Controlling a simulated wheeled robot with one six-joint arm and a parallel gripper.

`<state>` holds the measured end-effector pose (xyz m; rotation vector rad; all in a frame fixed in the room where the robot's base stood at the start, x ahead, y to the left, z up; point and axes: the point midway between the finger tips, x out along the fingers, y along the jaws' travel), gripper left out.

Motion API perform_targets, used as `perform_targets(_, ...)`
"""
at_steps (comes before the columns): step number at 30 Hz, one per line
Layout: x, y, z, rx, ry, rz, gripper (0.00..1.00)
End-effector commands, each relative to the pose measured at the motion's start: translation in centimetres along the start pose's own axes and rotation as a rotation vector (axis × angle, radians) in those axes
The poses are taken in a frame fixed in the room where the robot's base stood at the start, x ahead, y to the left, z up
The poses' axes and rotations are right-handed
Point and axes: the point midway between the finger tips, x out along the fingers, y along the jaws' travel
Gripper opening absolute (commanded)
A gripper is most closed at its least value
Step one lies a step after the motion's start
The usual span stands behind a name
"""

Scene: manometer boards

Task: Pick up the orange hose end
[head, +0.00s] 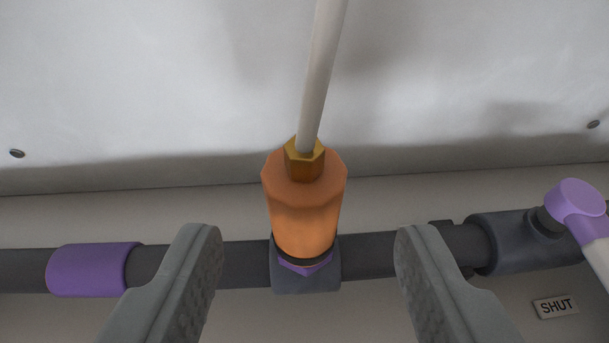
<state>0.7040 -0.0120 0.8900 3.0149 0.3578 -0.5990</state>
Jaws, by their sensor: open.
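The orange hose end (304,215) is an upright orange cylinder with a brass hex nut (304,160) on top. A pale hose (322,70) runs from the nut up out of the picture. The hose end sits on a dark pipe fitting (305,280), with a black ring and a bit of purple at its base. My gripper (308,250) is open, one finger on each side of the hose end. Clear gaps show between both fingers and the hose end, and nothing is held.
A dark horizontal pipe (375,260) runs behind the fingers. It carries a purple band (92,269) at left and a valve with a purple and white handle (575,205) at right. A "SHUT" label (555,306) is below the valve. A pale panel (150,80) fills the top.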

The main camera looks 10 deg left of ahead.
Motion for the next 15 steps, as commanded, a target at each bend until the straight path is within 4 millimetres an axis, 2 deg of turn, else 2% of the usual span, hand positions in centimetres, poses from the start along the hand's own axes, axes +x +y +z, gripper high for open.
perform_targets(9,3.4,-0.2,-0.4,0.001,-0.002,-0.001,0.53)
perform_targets(15,4.9,-0.2,-0.5,0.002,-0.001,-0.001,0.53)
